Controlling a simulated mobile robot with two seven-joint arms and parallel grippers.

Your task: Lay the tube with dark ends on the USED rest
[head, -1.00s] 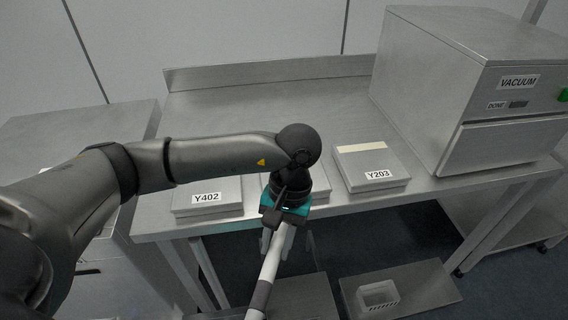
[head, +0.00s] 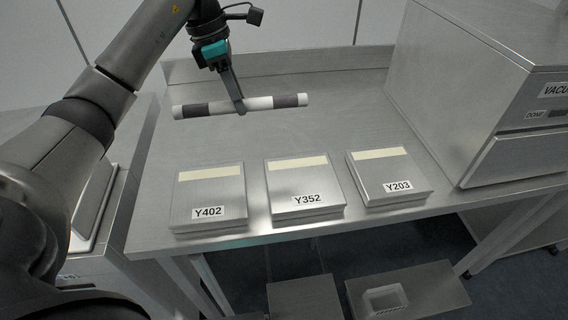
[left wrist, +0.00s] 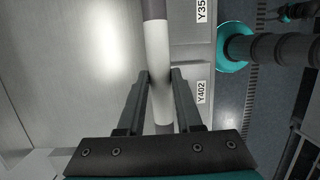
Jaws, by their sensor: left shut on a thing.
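My left gripper (head: 238,106) is shut on a white tube (head: 260,103) near its middle. The tube has a dark band near each end and small white tips. It lies level, left to right in the head view, in the air over the bench's back half. In the left wrist view the tube (left wrist: 158,50) runs between the two fingers, with one dark band at the top edge. I see no rest marked USED. A dark and teal part at the upper right of the left wrist view may be my right gripper (left wrist: 292,12); its fingers are unclear.
Flat metal boxes labelled Y402 (head: 208,190), Y352 (head: 300,180) and Y203 (head: 390,172) line the front of the steel bench (head: 330,115). The vacuum machine (head: 500,85) stands at right. The bench behind the boxes is clear.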

